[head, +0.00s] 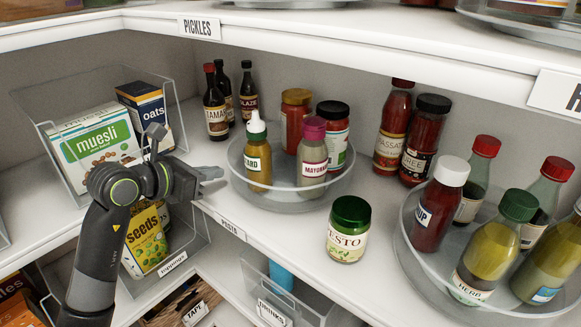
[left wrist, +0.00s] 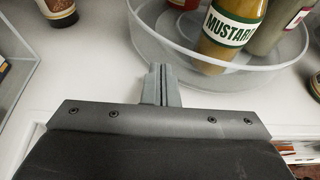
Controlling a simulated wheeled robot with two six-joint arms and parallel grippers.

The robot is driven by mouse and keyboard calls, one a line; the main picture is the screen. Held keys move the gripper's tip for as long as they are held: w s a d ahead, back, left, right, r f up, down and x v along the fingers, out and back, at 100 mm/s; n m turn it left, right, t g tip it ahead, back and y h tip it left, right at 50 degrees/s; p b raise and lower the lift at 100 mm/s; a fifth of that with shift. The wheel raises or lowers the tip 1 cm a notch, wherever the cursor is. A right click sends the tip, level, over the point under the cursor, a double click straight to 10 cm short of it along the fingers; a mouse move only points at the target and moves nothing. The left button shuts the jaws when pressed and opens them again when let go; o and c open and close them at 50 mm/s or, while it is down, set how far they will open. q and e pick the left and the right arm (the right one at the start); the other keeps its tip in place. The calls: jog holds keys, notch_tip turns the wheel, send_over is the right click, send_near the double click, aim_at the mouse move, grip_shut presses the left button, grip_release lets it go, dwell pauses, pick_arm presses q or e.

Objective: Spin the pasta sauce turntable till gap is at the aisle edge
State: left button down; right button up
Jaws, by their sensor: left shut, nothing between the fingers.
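A clear round turntable (head: 290,200) stands on the corner shelf. My left gripper (head: 212,180) is shut and empty, just left of the turntable's rim. In the left wrist view the closed fingers (left wrist: 161,84) point at the clear rim (left wrist: 200,75) near the mustard; whether they touch it I cannot tell. My right gripper is not in view.
A pesto jar (head: 348,228) stands in front of the turntable near the shelf edge. Dark bottles (head: 216,105) stand behind, left. Another turntable (head: 415,262) with several bottles is at right. Clear bins with muesli (head: 97,150) are at left. The shelf above hangs close overhead.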

aim_at(243, 187)
pick_arm(q)
jog(key=shift+w+d, duration=0.2)
jog(key=shift+d, duration=0.35)
jog(key=shift+s+d, duration=0.25)
jog(key=shift+s, duration=0.3)
jog(key=shift+s+d, duration=0.2)
jog(key=shift+s, duration=0.35)
jog(key=shift+s+d+b, duration=0.3)
jog(key=shift+s+d, duration=0.4)
jog(key=shift+s, duration=0.15)
jog(key=shift+s+d, duration=0.8)
jog(key=shift+d, duration=0.05)
jog(key=shift+b, duration=0.3)
